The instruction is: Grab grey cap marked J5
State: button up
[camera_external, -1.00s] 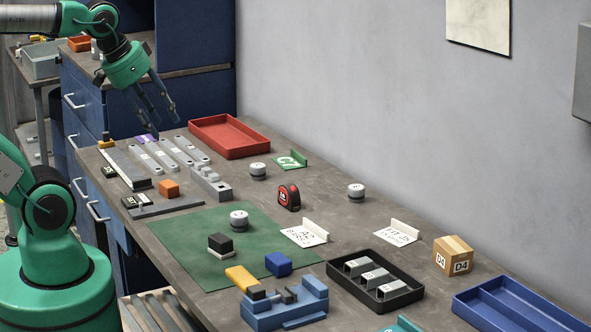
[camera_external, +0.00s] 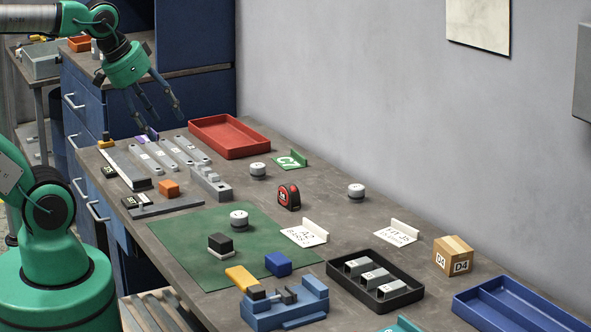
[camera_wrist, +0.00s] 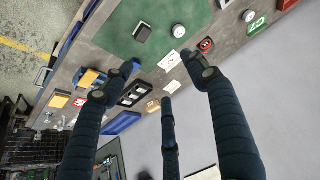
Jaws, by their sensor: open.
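Three grey round caps with pale tops show in the external view: one on the green mat (camera_external: 239,221), one near the red tray (camera_external: 258,171), and one farther right on the bare bench (camera_external: 356,192). Their markings are too small to read, so I cannot tell which is J5. In the wrist view, the mat cap (camera_wrist: 178,30) and the cap near the green C7 sign (camera_wrist: 249,15) show. My gripper (camera_external: 165,122) is open and empty above the bench's far left end, apart from all three caps; its spread fingers also show in the wrist view (camera_wrist: 162,75).
A red tray (camera_external: 205,120), grey bars (camera_external: 160,158) and a green C7 sign (camera_external: 290,160) lie near my gripper. A tape measure (camera_external: 288,197), label cards, a black tray (camera_external: 333,272), a cardboard box (camera_external: 453,254) and a blue vise (camera_external: 285,308) stand farther along. The wall borders the back.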

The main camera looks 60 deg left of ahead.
jog(key=shift+w+r, duration=0.1)
jog(key=w+a+r+n+g+p, duration=0.1)
jog(key=w+a+p, duration=0.45)
jog(key=w, duration=0.75)
jog(key=w+a+n+g+p, duration=0.1)
jog(key=w+a+p, duration=0.1)
jog(key=w+a, duration=0.85)
jog(key=w+a+f+n+g+p, duration=0.2)
jog(key=w+a+f+p, duration=0.3)
jog(key=w+a+f, duration=1.1)
notch_tip(320, 180, down, 3)
jog(key=shift+w+a+f+n+y+p, duration=0.2)
jog(key=shift+w+a+n+y+p, duration=0.15)
jog(key=shift+a, duration=0.3)
jog(key=shift+f, duration=0.1)
